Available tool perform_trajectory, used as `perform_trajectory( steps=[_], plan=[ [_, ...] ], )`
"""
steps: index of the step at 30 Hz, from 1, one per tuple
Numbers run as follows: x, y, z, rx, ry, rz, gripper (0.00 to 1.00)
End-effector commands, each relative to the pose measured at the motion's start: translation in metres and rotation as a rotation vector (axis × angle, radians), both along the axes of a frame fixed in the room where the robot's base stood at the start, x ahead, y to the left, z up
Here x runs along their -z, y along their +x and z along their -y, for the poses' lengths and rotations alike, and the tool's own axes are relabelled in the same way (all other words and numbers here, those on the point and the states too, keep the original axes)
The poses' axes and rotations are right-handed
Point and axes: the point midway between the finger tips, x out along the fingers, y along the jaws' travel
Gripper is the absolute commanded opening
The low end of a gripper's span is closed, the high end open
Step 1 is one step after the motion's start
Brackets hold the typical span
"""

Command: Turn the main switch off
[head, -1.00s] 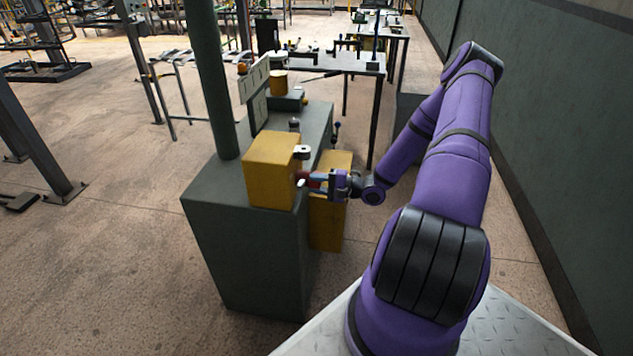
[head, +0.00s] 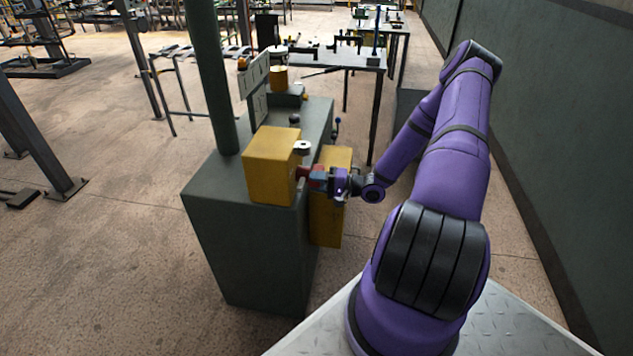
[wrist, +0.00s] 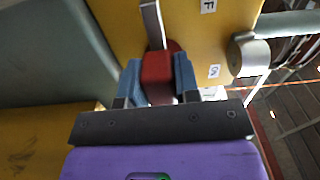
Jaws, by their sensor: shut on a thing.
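The main switch is a yellow box (head: 270,168) on top of a dark green cabinet. Its red handle (head: 313,174) sticks out from the side facing my arm. In the wrist view, the yellow box (wrist: 205,35) carries small white labels with dark marks, and a grey metal lever runs down to the red handle (wrist: 157,72). My gripper (head: 324,180) is at the handle. In the wrist view, my gripper (wrist: 157,82) has its blue fingers on both sides of the red handle, shut on it. The lever's far end is partly out of frame.
The green cabinet (head: 245,250) stands close in front of my base, with a second yellow box (head: 329,222) on its side below my gripper. A wall (head: 560,150) runs along the right.

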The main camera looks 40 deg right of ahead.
Motion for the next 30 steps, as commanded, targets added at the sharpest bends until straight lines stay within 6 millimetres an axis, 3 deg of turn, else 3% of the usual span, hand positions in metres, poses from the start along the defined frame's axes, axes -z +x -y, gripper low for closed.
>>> perform_trajectory(
  steps=[3, 4, 6, 7, 19, 30],
  plan=[
    [0.001, 0.000, 0.000, 0.000, -0.003, 0.000, 0.00],
    [0.001, 0.000, 0.000, 0.000, -0.003, 0.000, 0.37],
    [0.001, 0.000, 0.000, 0.000, -0.002, -0.001, 0.53],
    [0.001, 0.000, 0.000, 0.000, -0.002, -0.001, 0.55],
    [0.000, -0.008, 0.007, 0.001, -0.002, 0.000, 0.55],
    [0.001, -0.060, 0.047, 0.003, -0.002, -0.001, 0.55]
  ],
)
